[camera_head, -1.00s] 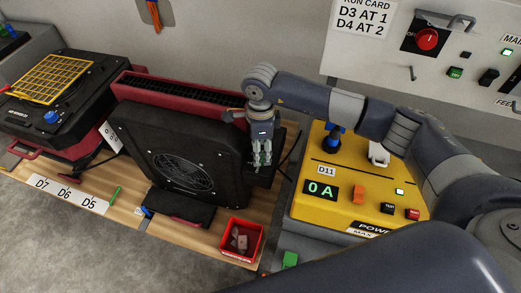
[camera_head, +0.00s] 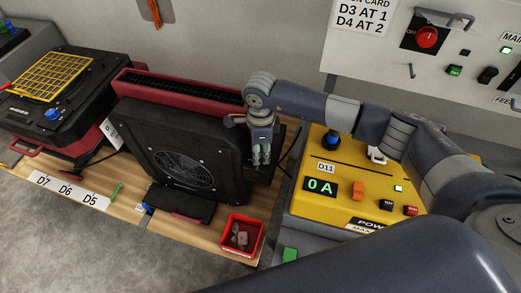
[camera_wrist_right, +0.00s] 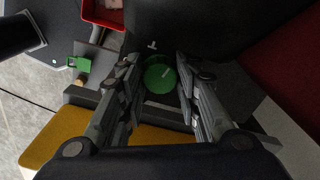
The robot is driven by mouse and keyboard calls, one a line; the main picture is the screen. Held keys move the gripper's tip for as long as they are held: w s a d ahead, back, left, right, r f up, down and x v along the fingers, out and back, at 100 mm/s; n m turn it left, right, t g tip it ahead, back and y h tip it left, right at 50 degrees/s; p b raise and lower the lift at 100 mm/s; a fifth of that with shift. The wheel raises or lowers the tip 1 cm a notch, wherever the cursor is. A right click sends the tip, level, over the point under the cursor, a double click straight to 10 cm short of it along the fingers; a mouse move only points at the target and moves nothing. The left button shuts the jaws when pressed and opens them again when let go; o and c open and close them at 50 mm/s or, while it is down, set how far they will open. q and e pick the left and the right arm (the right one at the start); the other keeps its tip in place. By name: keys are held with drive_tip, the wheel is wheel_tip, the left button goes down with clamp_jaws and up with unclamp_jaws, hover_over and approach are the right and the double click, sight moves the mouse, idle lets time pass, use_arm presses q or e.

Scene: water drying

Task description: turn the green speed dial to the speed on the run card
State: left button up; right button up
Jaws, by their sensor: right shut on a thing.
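The green speed dial (camera_wrist_right: 160,76) shows in the right wrist view on a dark housing, between the fingers of my right gripper (camera_wrist_right: 158,88). A pale line crosses its face, and a white mark sits on the housing beyond it. My right gripper (camera_head: 262,160) is shut on the dial, pointing down at the right side of the black fan unit (camera_head: 181,165). In the head view the gripper hides the dial. The run card (camera_head: 367,15) on the wall panel reads "D3 AT 1" and "D4 AT 2"; its top is cut off. My left gripper is not in view.
A yellow power unit (camera_head: 310,207) reading "0 A" stands just right of the gripper, under my right arm. A red bin (camera_head: 226,248) with grey pieces is at the bench's front edge. Another machine with a yellow grid (camera_head: 50,80) stands at left.

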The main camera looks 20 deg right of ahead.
sight(261, 153)
drive_tip(key=shift+f+m+b, duration=0.1)
drive_tip(key=shift+m+b, duration=0.35)
drive_tip(key=shift+m, duration=0.95)
drive_tip(key=o, duration=1.1)
drive_tip(key=shift+c, duration=0.2)
drive_tip(key=shift+r, duration=0.2)
wheel_tip(261, 153, up, 12)
